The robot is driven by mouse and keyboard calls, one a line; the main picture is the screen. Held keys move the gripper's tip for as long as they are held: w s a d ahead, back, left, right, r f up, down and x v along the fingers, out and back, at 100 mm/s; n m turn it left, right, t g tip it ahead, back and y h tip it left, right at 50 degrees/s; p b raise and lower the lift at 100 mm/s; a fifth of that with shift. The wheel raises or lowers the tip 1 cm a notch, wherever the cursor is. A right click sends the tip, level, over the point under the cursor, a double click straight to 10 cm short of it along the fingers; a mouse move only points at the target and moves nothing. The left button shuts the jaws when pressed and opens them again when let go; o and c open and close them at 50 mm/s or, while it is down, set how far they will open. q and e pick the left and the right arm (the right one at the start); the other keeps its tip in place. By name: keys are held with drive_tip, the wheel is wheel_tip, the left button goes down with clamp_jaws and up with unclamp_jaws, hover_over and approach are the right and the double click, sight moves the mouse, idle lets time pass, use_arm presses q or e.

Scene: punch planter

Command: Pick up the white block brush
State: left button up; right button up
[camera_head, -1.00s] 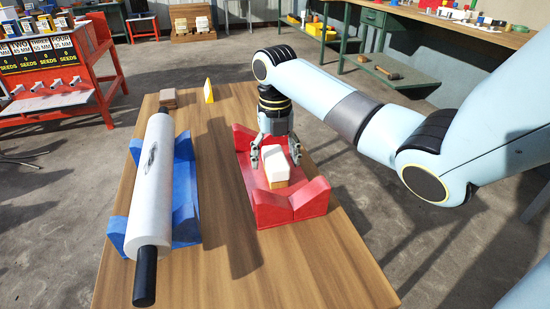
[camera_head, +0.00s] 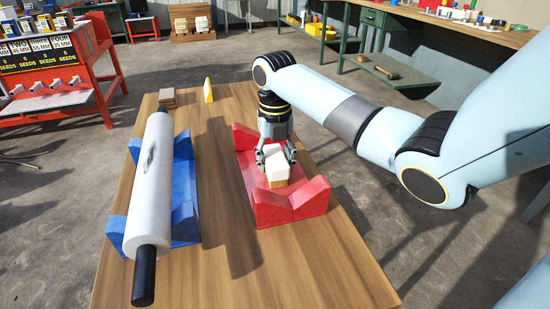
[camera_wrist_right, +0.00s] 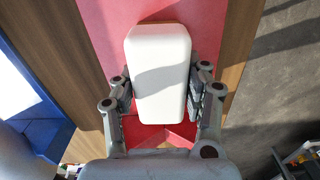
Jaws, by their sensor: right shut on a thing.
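The white block brush (camera_head: 277,164) sits in the red cradle (camera_head: 290,205) on the wooden table, its white top up and a tan lower part showing beneath. My right gripper (camera_head: 276,153) comes down over it from above, with a finger on each side. In the right wrist view the white top of the brush (camera_wrist_right: 160,75) lies between the two fingers of my right gripper (camera_wrist_right: 163,95), which are shut on its sides. Whether the brush touches the cradle floor is hard to tell. My left gripper is not in view.
A white roller (camera_head: 152,185) with dark ends lies on a blue cradle (camera_head: 185,205) to the left. A small yellow wedge (camera_head: 208,90) and a brown stack (camera_head: 167,97) stand at the table's far end. The red cradle's raised ends and side wall surround the brush.

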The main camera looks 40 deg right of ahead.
sight(279, 154)
drive_tip(key=shift+r, duration=0.55)
drive_tip(key=r, duration=0.1)
drive_tip(key=r+p, duration=0.1)
drive_tip(key=d+r, duration=0.1)
drive_tip(key=shift+s+r, duration=0.25)
drive_tip(key=shift+r, duration=0.1)
drive_tip(key=s+d+r+p, duration=0.2)
drive_tip(key=s+d+r, duration=0.4)
drive_tip(key=s+d, duration=0.1)
drive_tip(key=shift+d, duration=0.45)
